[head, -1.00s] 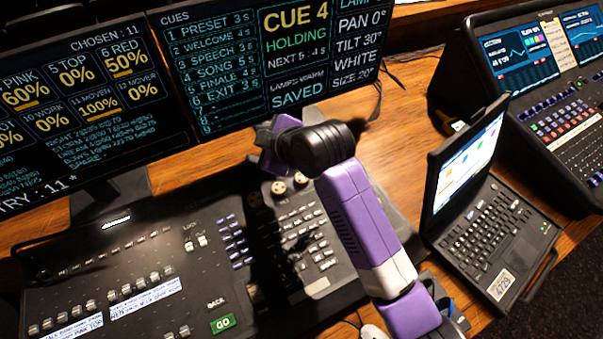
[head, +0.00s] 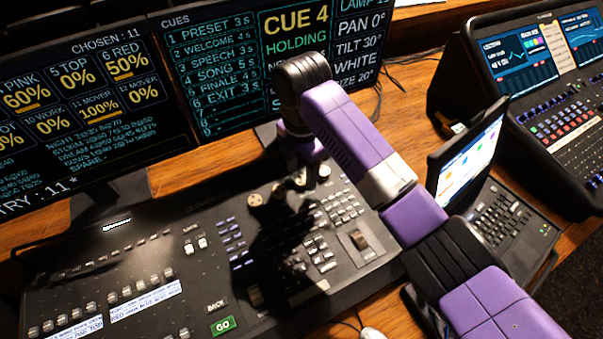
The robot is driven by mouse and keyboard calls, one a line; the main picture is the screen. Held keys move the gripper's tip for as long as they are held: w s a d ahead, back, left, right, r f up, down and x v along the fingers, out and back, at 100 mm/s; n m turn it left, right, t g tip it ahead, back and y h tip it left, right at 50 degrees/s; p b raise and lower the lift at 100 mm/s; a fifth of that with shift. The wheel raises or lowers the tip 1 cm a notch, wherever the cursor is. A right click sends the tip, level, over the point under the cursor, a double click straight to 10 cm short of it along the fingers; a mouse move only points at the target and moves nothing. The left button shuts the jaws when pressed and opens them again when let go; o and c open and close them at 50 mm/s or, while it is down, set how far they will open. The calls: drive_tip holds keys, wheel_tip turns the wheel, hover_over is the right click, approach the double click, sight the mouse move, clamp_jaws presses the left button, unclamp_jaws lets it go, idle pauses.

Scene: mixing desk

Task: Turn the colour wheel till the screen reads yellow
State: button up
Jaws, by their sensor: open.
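The screen (head: 232,95) shows "CUE 4 HOLDING" and a lamp column reading PAN 0°, TILT 30°, WHITE and SIZE 20°. My arm hides part of that screen. Round wheels stand along the upper part of the black lighting desk (head: 150,240); one wheel (head: 255,199) shows clearly at the left of the row. I cannot tell which wheel sets colour. My gripper (head: 312,179) is open and points down over the right end of the wheel row. Its fingers partly hide what is beneath, and I cannot tell whether they touch a wheel.
Another monitor (head: 80,110) stands at left. An open laptop (head: 505,215) stands right of the desk, close to my arm. A second console (head: 570,110) is at the far right. A green GO key (head: 222,325) and a white mouse (head: 372,333) are near the front.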

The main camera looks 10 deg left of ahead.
drive_tip(key=shift+f, duration=1.05)
clamp_jaws()
drive_tip(key=shift+m+p, duration=0.3)
drive_tip(key=shift+p, duration=0.1)
drive_tip(key=m+p, duration=0.3)
drive_tip(key=shift+a+r+m, duration=0.1)
drive_tip(key=shift+r+m, duration=0.05)
drive_tip(key=shift+m, duration=0.15)
drive_tip(key=m+p, duration=0.2)
drive_tip(key=m, duration=0.2)
drive_tip(key=shift+m, duration=0.3)
drive_tip(key=m+p, duration=0.2)
drive_tip(key=m, duration=0.2)
drive_tip(key=shift+m+p, duration=0.85)
drive_tip(key=shift+m, duration=1.55)
